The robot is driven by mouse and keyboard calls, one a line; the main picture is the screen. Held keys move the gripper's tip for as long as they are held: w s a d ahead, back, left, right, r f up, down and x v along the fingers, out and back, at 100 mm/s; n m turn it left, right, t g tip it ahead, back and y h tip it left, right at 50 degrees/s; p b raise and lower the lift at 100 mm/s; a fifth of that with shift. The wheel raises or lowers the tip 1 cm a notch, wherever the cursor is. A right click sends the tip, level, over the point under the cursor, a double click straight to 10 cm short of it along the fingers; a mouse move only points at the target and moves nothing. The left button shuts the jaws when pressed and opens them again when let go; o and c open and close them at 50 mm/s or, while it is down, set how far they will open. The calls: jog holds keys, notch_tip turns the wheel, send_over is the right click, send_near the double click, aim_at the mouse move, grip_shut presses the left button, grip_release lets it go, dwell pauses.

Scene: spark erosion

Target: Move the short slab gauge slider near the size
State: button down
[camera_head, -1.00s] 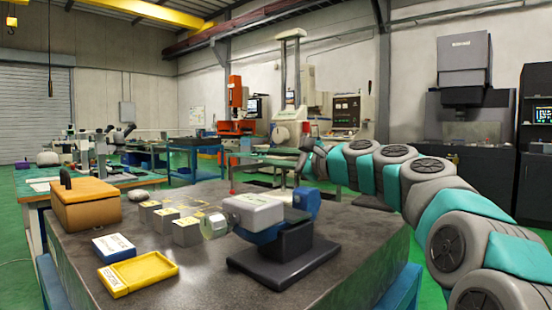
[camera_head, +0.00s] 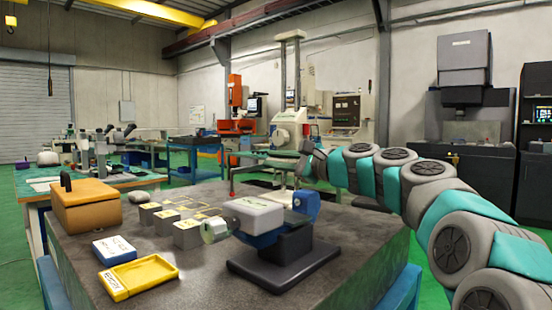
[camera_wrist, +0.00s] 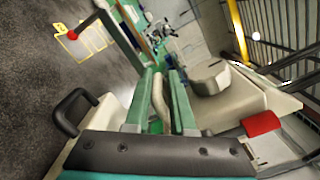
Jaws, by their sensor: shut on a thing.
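A gauge with a tall mast (camera_head: 283,75) stands at the far side of the dark slab (camera_head: 330,225) in the head view. A thin greenish bar (camera_head: 262,161) reaches left from it and ends in a small red tip, which is clear in the wrist view (camera_wrist: 72,37). My gripper (camera_wrist: 161,85) is in the wrist view with its green fingers shut on a narrow pale piece, which seems part of the gauge slider (camera_wrist: 159,108). My wrist hides the grip in the head view. The size it is set against is not readable.
Yellow outlines (camera_head: 205,210) and several grey blocks (camera_head: 187,235) lie on the slab. A blue-grey instrument on a dark base (camera_head: 285,260), a yellow tray (camera_head: 140,278), a blue-white box (camera_head: 114,250) and a tan case (camera_head: 87,208) stand nearer.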

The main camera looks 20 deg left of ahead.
jog(key=c, duration=0.9)
grip_release()
jog(key=shift+b+v, duration=0.45)
jog(key=shift+v, duration=3.4)
jog(key=shift+s, duration=0.1)
